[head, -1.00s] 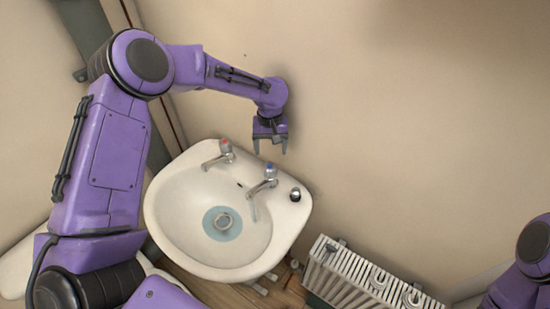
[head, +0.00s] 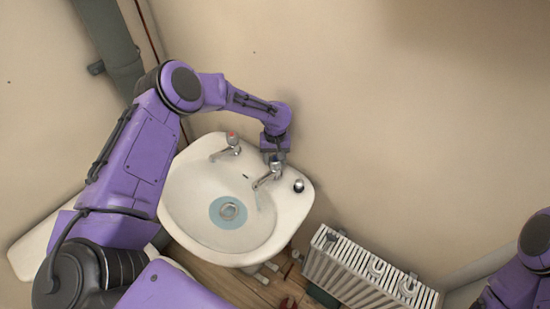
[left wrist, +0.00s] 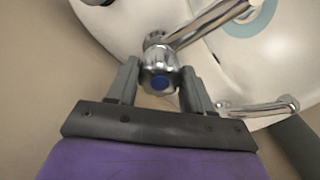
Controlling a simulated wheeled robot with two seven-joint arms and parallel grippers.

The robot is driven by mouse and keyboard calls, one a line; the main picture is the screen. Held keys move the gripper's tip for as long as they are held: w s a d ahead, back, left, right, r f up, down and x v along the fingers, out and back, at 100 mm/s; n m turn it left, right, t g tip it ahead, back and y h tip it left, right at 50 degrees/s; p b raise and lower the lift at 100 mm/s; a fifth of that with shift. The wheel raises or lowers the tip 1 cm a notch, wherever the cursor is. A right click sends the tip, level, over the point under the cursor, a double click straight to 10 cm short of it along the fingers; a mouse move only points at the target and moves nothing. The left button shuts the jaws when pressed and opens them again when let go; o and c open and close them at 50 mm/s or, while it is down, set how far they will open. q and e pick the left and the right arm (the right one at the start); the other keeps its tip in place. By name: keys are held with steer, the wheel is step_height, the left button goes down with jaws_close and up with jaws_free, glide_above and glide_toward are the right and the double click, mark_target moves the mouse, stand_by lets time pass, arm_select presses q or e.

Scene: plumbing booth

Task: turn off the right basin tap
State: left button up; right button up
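The right basin tap (head: 268,177) is chrome with a blue-marked knob; its spout points over the white basin (head: 181,204). A thin, pale stream seems to fall from the spout. My left gripper (head: 275,155) points down at this tap's knob from the wall side. In the left wrist view, the blue-capped knob (left wrist: 160,78) sits between the two fingers (left wrist: 160,88), one on each side, with little space beside it. The fingers look open around it; firm contact is not visible. My right gripper is out of view.
The left tap (head: 228,146), with a red mark, stands to the left on the basin rim. A chrome round fitting (head: 298,185) is on the rim at right. A white radiator (head: 365,275) stands at lower right. The wall is close behind the taps.

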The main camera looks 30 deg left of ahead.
arm_select(q)
steer(key=shift+m, duration=0.4)
steer(key=m+b, duration=0.1)
steer(key=m, duration=0.3)
steer(key=shift+f+m, duration=0.1)
steer(key=shift+m, duration=0.3)
steer(key=m+b, duration=0.1)
steer(key=m, duration=0.4)
steer(key=shift+b, duration=0.3)
steer(key=m+b, duration=0.1)
steer(key=m, duration=0.5)
steer(key=shift+s+m, duration=0.1)
steer(key=shift+m, duration=0.3)
steer(key=m, duration=0.5)
steer(key=shift+d+f+b, duration=0.1)
steer(key=shift+b, duration=0.3)
steer(key=shift+m, duration=0.4)
steer(key=o, duration=1)
steer(key=shift+o, duration=0.2)
steer(key=shift+d, duration=0.1)
